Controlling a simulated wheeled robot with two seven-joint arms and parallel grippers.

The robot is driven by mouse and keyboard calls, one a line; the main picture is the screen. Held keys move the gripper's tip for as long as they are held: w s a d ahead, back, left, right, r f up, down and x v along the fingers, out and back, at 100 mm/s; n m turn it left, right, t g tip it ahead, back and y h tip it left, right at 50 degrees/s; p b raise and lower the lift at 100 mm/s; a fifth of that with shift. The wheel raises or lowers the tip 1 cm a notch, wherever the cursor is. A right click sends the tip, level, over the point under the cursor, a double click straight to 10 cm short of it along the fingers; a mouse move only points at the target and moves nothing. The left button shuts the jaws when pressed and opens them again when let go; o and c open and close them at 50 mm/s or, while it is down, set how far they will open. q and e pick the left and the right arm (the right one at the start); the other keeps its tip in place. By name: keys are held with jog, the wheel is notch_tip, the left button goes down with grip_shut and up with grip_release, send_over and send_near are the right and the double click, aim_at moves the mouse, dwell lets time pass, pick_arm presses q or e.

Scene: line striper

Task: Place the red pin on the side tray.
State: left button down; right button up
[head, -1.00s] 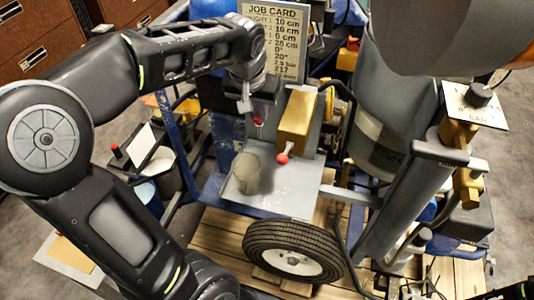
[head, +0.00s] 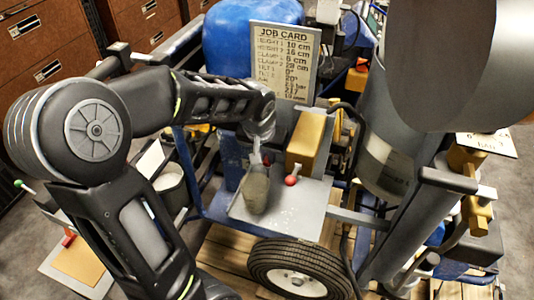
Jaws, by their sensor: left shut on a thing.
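My left gripper (head: 257,153) reaches down in the middle of the head view, over the back left part of a flat grey plate (head: 308,209) that looks like the side tray. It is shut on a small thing. A little red (head: 266,160) shows beside the fingers, probably the red pin, mostly hidden. I cannot tell if it touches the plate. A round red knob (head: 291,180) sits at the front of a brass block (head: 306,141), right of the gripper. My right gripper is not in view.
A dull brown-green cup-like thing (head: 255,191) stands on the plate's left part, close below the gripper. A job card (head: 283,62) stands behind. The plate's front right is clear.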

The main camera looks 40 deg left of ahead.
pick_arm(q)
jog(key=shift+f, duration=0.1)
jog(key=c, duration=1.4)
grip_release()
jog(key=b+v, duration=0.1)
jog(key=v, duration=1.1)
